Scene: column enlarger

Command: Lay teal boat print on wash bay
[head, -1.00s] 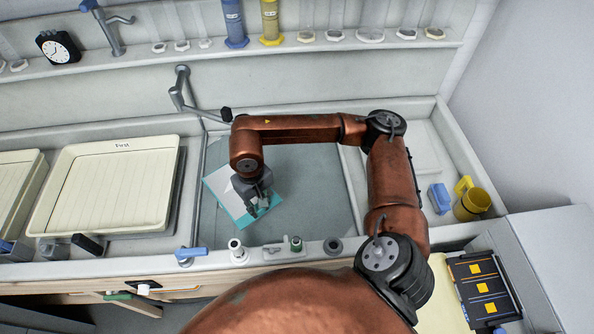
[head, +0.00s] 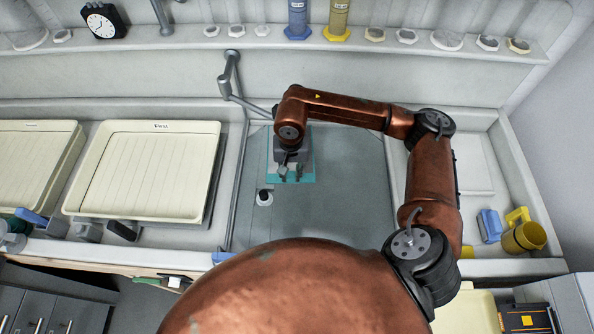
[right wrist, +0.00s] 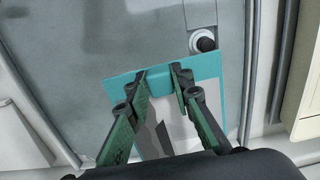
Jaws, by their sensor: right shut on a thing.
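The teal boat print (head: 305,160) is a flat sheet with a teal border and a white and grey picture. My right gripper (head: 291,174) is shut on its teal edge, which also shows in the right wrist view (right wrist: 120,84). The print is over the rear left part of the wash bay (head: 345,205), roughly square to its sides. I cannot tell whether it touches the bay floor. The gripper and wrist hide part of the picture. My left gripper is not in view.
A white fitting with a black knob (head: 264,198) stands in the bay near the print. A cream tray (head: 146,172) is left of the bay. A pipe (head: 232,80) reaches over the bay's rear left corner. The bay's right and front floor looks clear.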

